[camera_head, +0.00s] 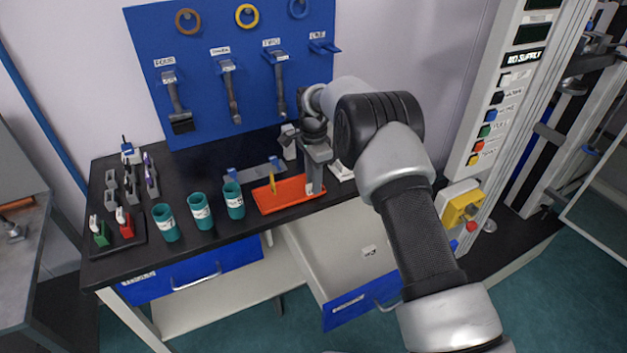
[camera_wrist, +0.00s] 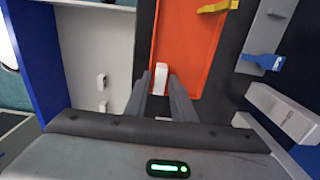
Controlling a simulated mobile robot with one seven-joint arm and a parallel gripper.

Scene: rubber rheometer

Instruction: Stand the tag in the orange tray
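The orange tray (camera_head: 290,203) lies on the black bench top near its front edge, and its orange floor also fills the upper middle of the wrist view (camera_wrist: 188,52). A small white tag (camera_wrist: 160,79) appears upright in the tray, at its right end in the head view (camera_head: 309,188). My gripper (camera_head: 313,187) points down over that end of the tray. In the wrist view its two fingers (camera_wrist: 160,84) stand apart on either side of the tag, with a narrow gap showing at each side. The tag's lower end is hard to make out.
A yellow piece (camera_head: 272,182) stands in the tray's left part. Teal cups (camera_head: 200,211) stand left of the tray. Below, an open drawer (camera_head: 345,250) holds small white pieces (camera_wrist: 101,80). A blue tool board (camera_head: 200,60) hangs behind.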

